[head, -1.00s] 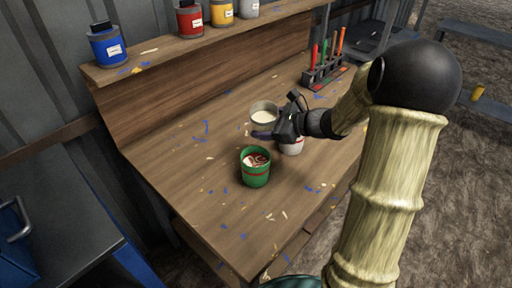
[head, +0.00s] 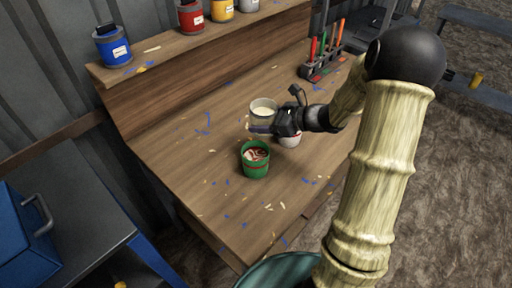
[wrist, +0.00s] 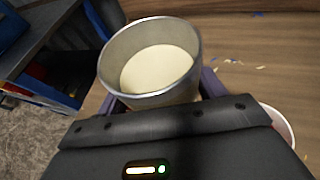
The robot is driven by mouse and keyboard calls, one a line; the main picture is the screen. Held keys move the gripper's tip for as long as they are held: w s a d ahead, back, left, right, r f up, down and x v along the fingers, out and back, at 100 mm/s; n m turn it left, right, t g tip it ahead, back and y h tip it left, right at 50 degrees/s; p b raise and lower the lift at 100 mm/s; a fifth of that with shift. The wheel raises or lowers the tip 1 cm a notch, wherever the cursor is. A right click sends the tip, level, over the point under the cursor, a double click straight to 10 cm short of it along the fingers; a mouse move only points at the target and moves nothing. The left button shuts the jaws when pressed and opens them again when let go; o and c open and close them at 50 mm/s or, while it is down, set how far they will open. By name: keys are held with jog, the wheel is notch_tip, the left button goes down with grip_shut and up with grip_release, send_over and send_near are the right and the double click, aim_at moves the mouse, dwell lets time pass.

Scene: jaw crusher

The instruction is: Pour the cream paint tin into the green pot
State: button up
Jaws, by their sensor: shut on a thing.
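The cream paint tin (head: 263,107) is a metal tin with pale cream paint inside. My gripper (head: 262,128) is shut on it. In the wrist view the tin (wrist: 150,62) fills the space between the fingers, and its cream surface lies inside the rim. The green pot (head: 255,165) stands on the bench in front of and slightly left of the tin.
A white pot (head: 289,139) stands just behind and right of the green pot, partly hidden by my gripper. A tool rack (head: 322,70) stands at the back right. Several paint tins, including a blue one (head: 112,46), line the shelf.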

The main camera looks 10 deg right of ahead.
jog(key=shift+r+p, duration=1.3)
jog(key=shift+r, duration=0.65)
jog(key=s+r+p, duration=0.8)
jog(key=s+r, duration=1.2)
jog(key=s, duration=0.2)
jog(key=shift+p, duration=0.35)
jog(key=shift+w+f, duration=0.1)
